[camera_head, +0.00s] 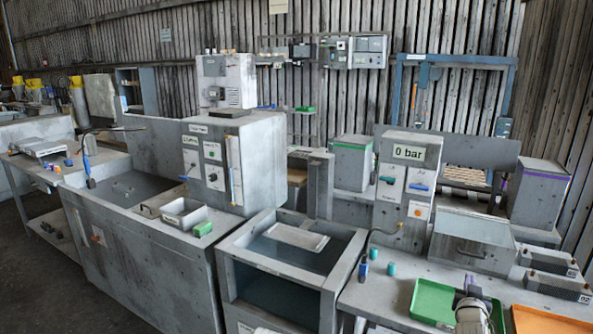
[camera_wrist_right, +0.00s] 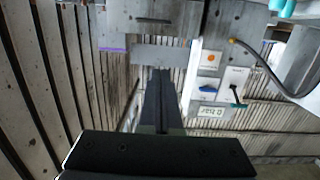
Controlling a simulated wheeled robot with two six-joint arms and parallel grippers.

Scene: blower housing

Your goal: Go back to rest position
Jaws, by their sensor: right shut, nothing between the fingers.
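My right gripper (camera_head: 472,284) shows at the lower right of the head view, over the green tray (camera_head: 424,303) on the right-hand bench. In the right wrist view its two dark fingers (camera_wrist_right: 162,75) lie together, shut, with nothing between them. The panel box with the "0 bar" display (camera_head: 409,153) stands behind the gripper; it shows upside down in the wrist view (camera_wrist_right: 210,111). My left gripper is not in view.
An orange tray (camera_head: 545,321) lies right of the green one. Dark blocks (camera_head: 556,287) sit at the bench's right. A hose with a blue end (camera_head: 363,268) hangs near teal cylinders (camera_head: 391,269). A large grey basin unit (camera_head: 130,190) stands left.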

